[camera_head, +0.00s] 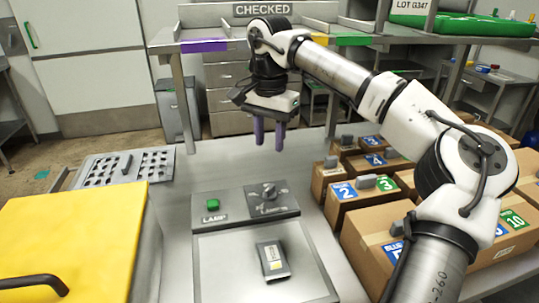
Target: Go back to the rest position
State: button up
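My gripper (270,133) hangs from my arm in the upper middle of the view, pointing down above the back of the steel table (240,165). Its two purple fingers show a gap between them, with nothing held there. My arm reaches in from the lower right and bends over the cartons. The gripper is clear of the control panel (246,206) in front of it.
A yellow lid (75,240) with a dark handle is at the lower left. A small dark device (272,260) lies on the grey panel. Several numbered cartons (365,193) crowd the right. A perforated tray (125,167) is at left. A CHECKED shelf (262,42) stands behind.

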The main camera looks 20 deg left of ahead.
jog(key=shift+r, duration=0.35)
jog(key=shift+r, duration=0.1)
